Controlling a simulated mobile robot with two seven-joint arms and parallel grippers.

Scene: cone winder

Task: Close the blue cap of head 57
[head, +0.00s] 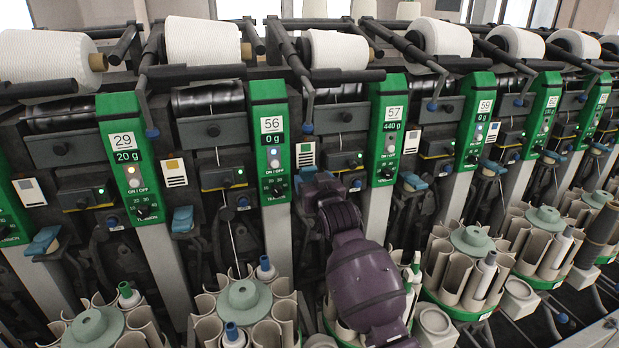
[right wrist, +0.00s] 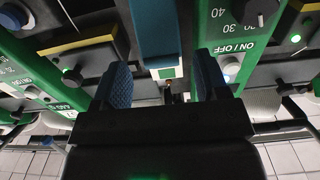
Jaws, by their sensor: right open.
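The green panel of head 57 (head: 390,130) stands right of centre in the head view and reads 57 and 440 g. A blue cap (head: 308,174) shows partly between panels 56 and 57, just beyond my right gripper (head: 314,186). My right arm covers much of what lies below it. In the right wrist view a blue cap (right wrist: 158,28) hangs at the top middle, ahead of my open right gripper (right wrist: 163,72). The blue finger pads stand apart on either side of its line, with nothing seen held. I cannot tell the cap's exact angle. My left gripper is not in view.
The panel of head 56 (head: 270,140) stands left of my gripper. Another blue cap (head: 415,182) sits right of panel 57. Below are round magazines with bobbins (head: 243,296). White yarn cones (head: 338,50) and dark arms run along the top.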

